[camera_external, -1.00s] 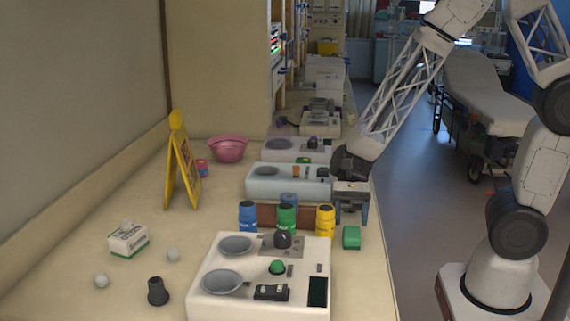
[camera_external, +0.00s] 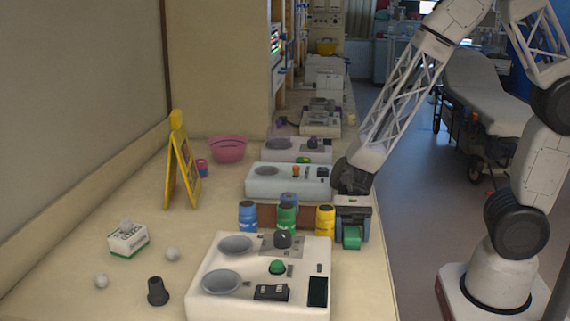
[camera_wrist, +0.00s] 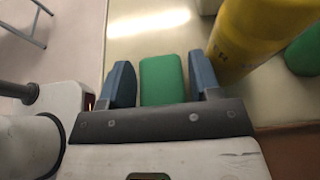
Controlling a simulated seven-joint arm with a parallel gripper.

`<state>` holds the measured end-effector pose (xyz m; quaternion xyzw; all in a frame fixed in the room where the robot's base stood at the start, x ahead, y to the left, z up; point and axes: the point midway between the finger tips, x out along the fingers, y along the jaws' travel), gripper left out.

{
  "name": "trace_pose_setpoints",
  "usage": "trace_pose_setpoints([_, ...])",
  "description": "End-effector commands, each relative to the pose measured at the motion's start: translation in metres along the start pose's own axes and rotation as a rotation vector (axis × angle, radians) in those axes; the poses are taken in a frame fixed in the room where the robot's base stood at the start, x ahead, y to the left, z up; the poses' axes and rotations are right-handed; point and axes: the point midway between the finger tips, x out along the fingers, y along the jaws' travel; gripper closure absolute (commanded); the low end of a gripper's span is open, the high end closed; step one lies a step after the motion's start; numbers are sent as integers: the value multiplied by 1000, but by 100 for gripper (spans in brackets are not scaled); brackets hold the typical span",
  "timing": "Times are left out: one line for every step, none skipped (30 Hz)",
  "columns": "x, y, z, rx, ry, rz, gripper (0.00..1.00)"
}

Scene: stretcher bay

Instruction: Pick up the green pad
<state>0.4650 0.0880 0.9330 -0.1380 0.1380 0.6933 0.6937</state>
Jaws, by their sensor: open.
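The green pad (camera_external: 351,238) is a small green block on the counter, to the right of the yellow bottle. My gripper (camera_external: 352,236) is open and low over it, with a finger on each side of the pad. In the wrist view the green pad (camera_wrist: 162,80) lies between the two blue-grey fingers of my gripper (camera_wrist: 162,84), with a narrow gap on each side. The near end of the pad is hidden by the gripper body.
The yellow bottle (camera_external: 325,220) stands close to the left finger in the external view; it also shows in the wrist view (camera_wrist: 250,40). Green (camera_external: 287,219) and blue (camera_external: 248,216) bottles stand further left. A white console (camera_external: 210,290) is in front. The counter's right edge is near.

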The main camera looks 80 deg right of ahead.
Motion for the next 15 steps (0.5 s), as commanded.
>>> trace_pose_setpoints([0,0,0,0,0,0,43])
trace_pose_setpoints([0,0,0,0,0,0,43])
trace_pose_setpoints([0,0,0,0,0,0,43])
trace_pose_setpoints([0,0,0,0,0,0,43])
trace_pose_setpoints([0,0,0,0,0,0,43])
trace_pose_setpoints([0,0,0,0,0,0,43])
trace_pose_setpoints([0,0,0,0,0,0,43])
trace_pose_setpoints([0,0,0,0,0,0,44])
trace_pose_setpoints([0,0,0,0,0,0,50])
trace_pose_setpoints([0,0,0,0,0,0,55])
trace_pose_setpoints([0,0,0,0,0,0,59])
trace_pose_setpoints([0,0,0,0,0,0,66])
trace_pose_setpoints([0,0,0,0,0,0,70])
trace_pose_setpoints([0,0,0,0,0,0,75])
trace_pose_setpoints([0,0,0,0,0,0,78])
